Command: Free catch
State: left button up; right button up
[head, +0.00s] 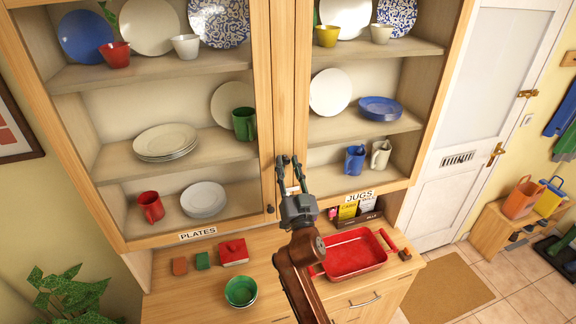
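A wooden cabinet has two doors that meet at upright middle stiles (281,90). Shelves of crockery show through both door frames. A small dark knob (270,208) sits low on the left door's stile. My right gripper (288,160) is raised in front of the middle stiles, above the knob's height. No catch can be made out; the gripper and arm cover part of the stiles. My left gripper is not in view.
On the counter below stand a red tray (355,256), a green bowl (241,291), a red butter-dish-like box (233,252) and small blocks. A card holder (357,213) stands under the JUGS label. A white door (480,120) is at right, a plant (70,298) at lower left.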

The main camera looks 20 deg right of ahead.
grip_shut()
jog(key=shift+n+y+p, duration=0.7)
jog(key=shift+n+y, duration=0.3)
jog(key=shift+n, duration=0.9)
jog(key=shift+o, duration=1.3)
grip_release()
jog(key=v, duration=1.2)
